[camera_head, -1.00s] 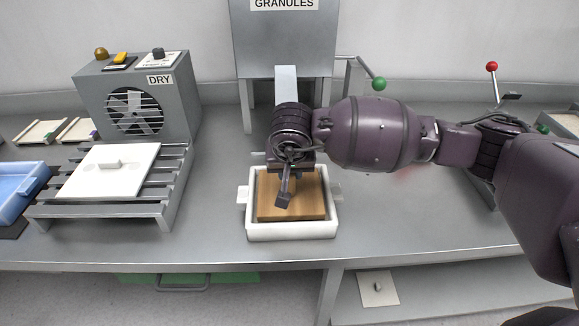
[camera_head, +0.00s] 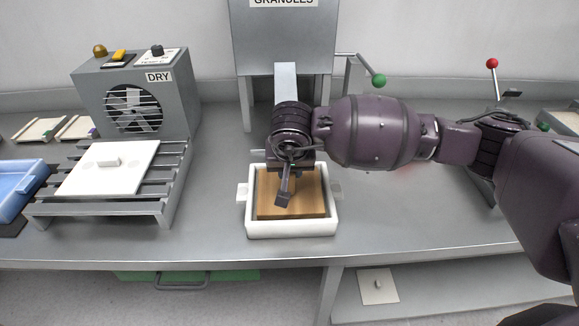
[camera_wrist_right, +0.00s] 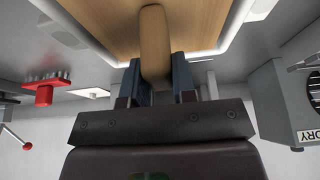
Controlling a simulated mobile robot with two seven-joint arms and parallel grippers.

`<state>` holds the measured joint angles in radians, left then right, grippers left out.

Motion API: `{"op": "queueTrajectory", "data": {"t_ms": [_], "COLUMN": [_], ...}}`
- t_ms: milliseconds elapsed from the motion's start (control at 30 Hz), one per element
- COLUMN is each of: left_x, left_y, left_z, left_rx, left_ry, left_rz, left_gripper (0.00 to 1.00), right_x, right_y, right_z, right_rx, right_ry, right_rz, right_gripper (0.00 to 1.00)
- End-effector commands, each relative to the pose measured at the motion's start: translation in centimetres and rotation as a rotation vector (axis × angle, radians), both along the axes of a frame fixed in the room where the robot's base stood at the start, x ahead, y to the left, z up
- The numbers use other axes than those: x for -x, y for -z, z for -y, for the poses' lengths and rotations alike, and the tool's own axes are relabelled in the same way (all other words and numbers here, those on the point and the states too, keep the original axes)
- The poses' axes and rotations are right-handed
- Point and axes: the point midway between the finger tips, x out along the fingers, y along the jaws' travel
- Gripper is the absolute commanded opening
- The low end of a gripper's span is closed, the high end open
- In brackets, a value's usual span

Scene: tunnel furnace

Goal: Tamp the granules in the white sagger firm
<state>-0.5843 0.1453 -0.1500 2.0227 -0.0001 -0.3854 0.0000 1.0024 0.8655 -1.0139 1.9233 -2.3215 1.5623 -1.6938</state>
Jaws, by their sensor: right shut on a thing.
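The white sagger (camera_head: 292,229) stands on the bench below the granules hopper. A flat wooden tamper (camera_head: 300,206) lies inside its walls and covers most of its inside, so the granules are hidden. My right gripper (camera_head: 286,190) is over the sagger, with its arm coming in from the right. In the right wrist view, my right gripper (camera_wrist_right: 155,82) is shut on the tamper's upright wooden handle (camera_wrist_right: 155,45). The sagger's white rim (camera_wrist_right: 215,48) shows around the tamper there. My left gripper is not in view.
A grey hopper (camera_head: 284,40) with a green-knobbed lever (camera_head: 379,81) stands behind the sagger. A DRY fan unit (camera_head: 135,100) and a slatted rack with a white lid (camera_head: 108,168) are left. A blue tray (camera_head: 20,185) is farther left.

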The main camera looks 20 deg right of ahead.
Motion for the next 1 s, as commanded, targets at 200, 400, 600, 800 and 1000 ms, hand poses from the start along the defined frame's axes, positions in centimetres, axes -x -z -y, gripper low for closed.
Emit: {"op": "queueTrajectory", "data": {"t_ms": [200,400,600,800,1000], "left_x": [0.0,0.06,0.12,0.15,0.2], "left_y": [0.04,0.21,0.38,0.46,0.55], "left_z": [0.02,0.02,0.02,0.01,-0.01], "left_rx": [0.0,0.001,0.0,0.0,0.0], "left_ry": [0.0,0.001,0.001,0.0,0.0], "left_rz": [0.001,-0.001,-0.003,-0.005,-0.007], "left_gripper": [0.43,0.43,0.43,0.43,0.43], "right_x": [-0.03,-0.02,-0.01,0.01,0.03], "right_y": [0.23,0.47,0.69,0.74,0.76], "right_z": [0.0,0.0,0.0,0.01,0.0], "right_rx": [0.0,0.0,0.0,0.0,0.001], "right_ry": [0.0,0.0,0.0,0.0,-0.001], "right_rz": [0.001,0.001,0.001,0.0,-0.001], "right_gripper": [0.07,0.07,0.07,0.07,0.07]}}
